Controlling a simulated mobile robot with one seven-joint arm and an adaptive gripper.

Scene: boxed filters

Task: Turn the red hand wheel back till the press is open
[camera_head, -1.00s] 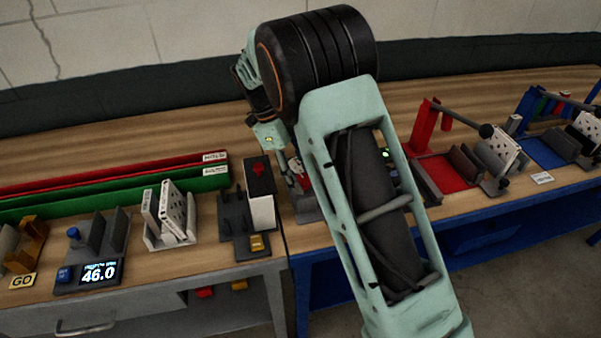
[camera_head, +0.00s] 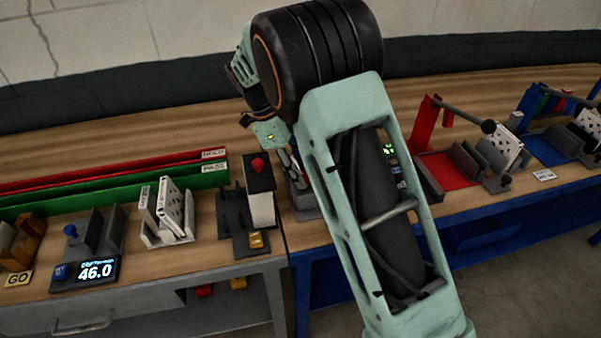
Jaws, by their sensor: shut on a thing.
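My gripper (camera_head: 291,167) shows as a small grey piece below the pale green wrist, left of my forearm. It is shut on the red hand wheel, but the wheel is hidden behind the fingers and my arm. The press has its grey base (camera_head: 306,213) showing under the gripper. My forearm covers most of the press, so I cannot tell how far it is open.
A black and white post with a red button (camera_head: 257,165) stands close left of the gripper. Further left are a white slotted holder (camera_head: 168,215) and a gauge reading 46.0 (camera_head: 95,271). A red lever fixture (camera_head: 424,140) stands to the right.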

